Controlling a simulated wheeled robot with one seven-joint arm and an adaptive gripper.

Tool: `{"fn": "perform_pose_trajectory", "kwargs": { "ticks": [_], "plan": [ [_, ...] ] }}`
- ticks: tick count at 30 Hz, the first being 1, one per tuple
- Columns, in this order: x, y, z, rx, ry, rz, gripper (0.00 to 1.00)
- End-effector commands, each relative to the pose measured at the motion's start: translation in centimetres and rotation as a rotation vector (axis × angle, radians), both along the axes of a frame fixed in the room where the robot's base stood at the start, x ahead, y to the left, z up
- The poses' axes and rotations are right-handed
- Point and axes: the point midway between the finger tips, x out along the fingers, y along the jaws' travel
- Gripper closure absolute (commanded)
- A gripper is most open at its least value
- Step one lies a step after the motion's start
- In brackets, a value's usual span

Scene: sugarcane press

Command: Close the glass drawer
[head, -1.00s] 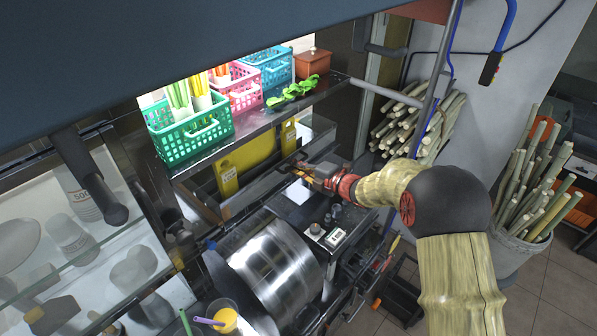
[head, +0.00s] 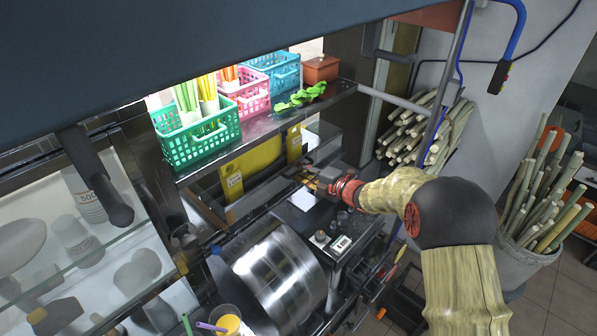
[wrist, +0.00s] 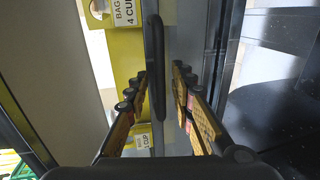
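The glass drawer (head: 240,208) is below the counter shelf in the head view, with a long front rail and a yellow holder (head: 250,165) inside or behind it. My gripper (head: 313,182) is at the drawer's front, near its right part. In the wrist view the drawer's grey front edge (wrist: 186,35) runs up the picture, and a dark bar-like handle (wrist: 154,70) stands beside it. My gripper's fingers (wrist: 160,110) are spread, one on each side of the handle's line. They appear apart from the handle. The fingertips are small and partly hidden in the head view.
Baskets (head: 195,145) stand on the shelf (head: 262,128) above the drawer. A shiny metal drum (head: 278,275) and a scale-like device (head: 340,243) are below it. Cane bundles (head: 425,130) and a bucket of cane (head: 525,265) stand at the right. Glass panels fill the left.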

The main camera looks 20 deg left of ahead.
Motion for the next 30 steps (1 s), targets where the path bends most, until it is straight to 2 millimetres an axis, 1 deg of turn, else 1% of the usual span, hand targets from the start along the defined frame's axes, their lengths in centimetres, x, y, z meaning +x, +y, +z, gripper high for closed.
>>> {"fn": "perform_pose_trajectory", "kwargs": {
  "ticks": [5,8,15,21,25,30],
  "plan": [
    [-0.4,-1.2,0.2,-0.001,0.001,-0.002,0.76],
    [-1.1,-2.8,0.6,-0.001,0.001,-0.002,0.76],
    [-2.8,-7.3,1.7,0.000,-0.001,-0.003,0.76],
    [-4.0,-9.8,2.2,-0.001,0.000,-0.002,0.76],
    [-4.3,-10.6,2.4,0.000,0.000,0.000,0.76],
    [-4.4,-10.8,2.4,0.000,0.000,0.001,0.76]
  ]
}}
